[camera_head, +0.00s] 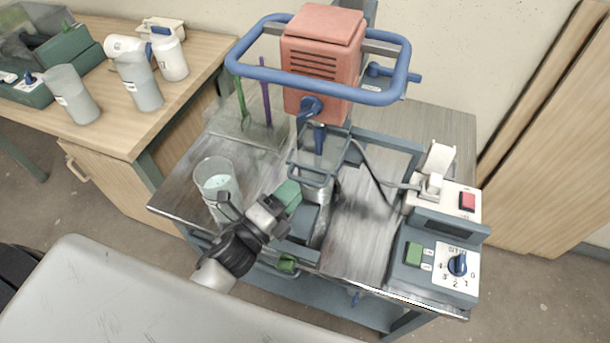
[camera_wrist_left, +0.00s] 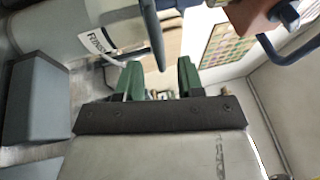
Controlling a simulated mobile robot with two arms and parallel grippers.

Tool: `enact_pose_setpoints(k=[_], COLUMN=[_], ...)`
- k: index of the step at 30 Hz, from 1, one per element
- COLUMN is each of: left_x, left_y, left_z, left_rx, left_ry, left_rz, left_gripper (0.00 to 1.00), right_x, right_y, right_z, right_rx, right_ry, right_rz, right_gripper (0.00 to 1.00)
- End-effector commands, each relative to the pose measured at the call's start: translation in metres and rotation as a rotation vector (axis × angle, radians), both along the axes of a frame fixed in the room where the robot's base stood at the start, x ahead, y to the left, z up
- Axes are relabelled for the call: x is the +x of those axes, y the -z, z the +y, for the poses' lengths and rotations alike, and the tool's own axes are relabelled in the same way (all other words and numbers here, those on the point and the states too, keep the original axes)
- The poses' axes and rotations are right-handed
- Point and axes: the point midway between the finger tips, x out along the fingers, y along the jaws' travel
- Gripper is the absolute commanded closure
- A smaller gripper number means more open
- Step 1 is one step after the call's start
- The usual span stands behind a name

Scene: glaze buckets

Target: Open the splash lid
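The splash lid (camera_head: 322,160) appears to be the clear, blue-edged guard under the mixer head, above a metal-coloured vessel (camera_head: 317,190) on the bench. It looks tilted, but its exact angle is hard to tell. My left gripper (camera_head: 289,193) has green fingertips and is just left of and below the lid's front edge. In the left wrist view my two green fingers (camera_wrist_left: 160,82) stand apart with a gap between them. A dark blue-grey bar (camera_wrist_left: 153,35) shows beyond them, and I see no contact with it. My right gripper is not in view.
The orange mixer motor (camera_head: 322,55) with a blue tubular guard (camera_head: 260,72) hangs above. A clear beaker (camera_head: 217,183) stands close left of my left gripper. A control box (camera_head: 437,265) and a power socket (camera_head: 433,190) are at right. Containers (camera_head: 140,82) stand on the left table.

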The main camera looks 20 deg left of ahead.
Motion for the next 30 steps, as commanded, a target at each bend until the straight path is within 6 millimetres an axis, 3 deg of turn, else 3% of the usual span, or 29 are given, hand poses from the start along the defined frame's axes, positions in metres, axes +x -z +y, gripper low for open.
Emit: enact_pose_setpoints(k=[7,19,27,30], left_x=[0.032,0.039,0.039,0.039], left_y=[-0.007,-0.008,-0.008,-0.008], left_z=[-0.015,-0.019,-0.018,-0.018], left_rx=[-0.002,-0.002,-0.003,-0.003], left_ry=[-0.001,-0.001,0.0,0.0], left_rz=[0.001,0.002,0.001,0.001], left_gripper=[0.62,0.62,1.0,1.0], right_x=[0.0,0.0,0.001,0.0], right_y=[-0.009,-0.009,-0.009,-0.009], right_z=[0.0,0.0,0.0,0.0], right_rx=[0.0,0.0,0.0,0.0], right_ry=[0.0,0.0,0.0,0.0], right_rz=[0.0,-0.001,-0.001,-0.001], right_gripper=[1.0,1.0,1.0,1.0])
